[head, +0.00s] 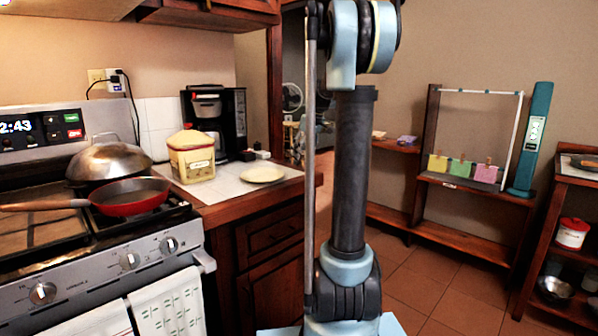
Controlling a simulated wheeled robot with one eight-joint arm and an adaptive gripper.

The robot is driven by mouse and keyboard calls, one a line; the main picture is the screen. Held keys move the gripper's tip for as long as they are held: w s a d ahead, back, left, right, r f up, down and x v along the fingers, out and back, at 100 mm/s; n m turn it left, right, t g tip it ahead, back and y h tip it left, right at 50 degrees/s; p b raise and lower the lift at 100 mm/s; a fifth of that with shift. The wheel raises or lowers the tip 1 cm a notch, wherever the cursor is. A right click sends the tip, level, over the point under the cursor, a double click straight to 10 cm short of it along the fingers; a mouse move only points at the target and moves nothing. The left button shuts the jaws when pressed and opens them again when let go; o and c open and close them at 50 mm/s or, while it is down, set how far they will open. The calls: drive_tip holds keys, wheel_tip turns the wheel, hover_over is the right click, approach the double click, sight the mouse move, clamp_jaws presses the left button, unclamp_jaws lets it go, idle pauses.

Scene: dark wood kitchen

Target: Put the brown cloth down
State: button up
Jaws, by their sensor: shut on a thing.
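I do not see the brown cloth in the head view. My arm rises through the middle of the view and runs out at the top edge. My gripper is out of view, so I cannot see its jaws or what is in them.
On the left is a stove with a red pan (131,197) and a domed metal lid (109,161). The white-topped counter holds a canister (191,157), a coffee maker (216,122) and a plate (262,174). Wooden shelves (466,185) stand at the right. Tiled floor (410,285) is clear there.

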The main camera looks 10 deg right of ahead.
sight(303, 153)
drive_tip(key=f, duration=0.3)
drive_tip(key=shift+a+f, duration=0.2)
drive_tip(key=shift+a, duration=0.1)
drive_tip(key=shift+f, duration=1.9)
drive_tip(key=o, duration=1.1)
drive_tip(key=shift+r, duration=0.1)
